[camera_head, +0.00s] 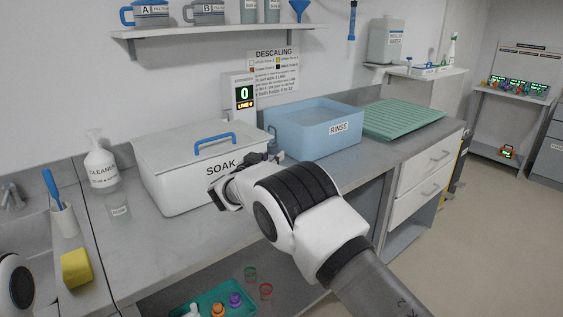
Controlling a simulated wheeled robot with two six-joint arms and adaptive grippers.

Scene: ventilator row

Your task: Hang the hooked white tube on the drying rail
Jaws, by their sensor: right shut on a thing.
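My right gripper (243,182) is in front of the right part of the white SOAK bin (178,188). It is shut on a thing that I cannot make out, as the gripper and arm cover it. A small grey-blue piece (273,142) shows just beyond the gripper, between the SOAK bin and the blue RINSE tub (338,142); I cannot tell what it belongs to. I cannot pick out the hooked white tube or the drying rail. A white and black part of my left arm shows at the lower left edge; its gripper is not in view.
The SOAK bin has its lid on, with a blue handle (215,143). A green ridged mat (403,117) lies right of the tub. A cleaner bottle (101,160), a cup and a yellow sponge (76,267) stand left. A shelf (225,31) hangs above the counter.

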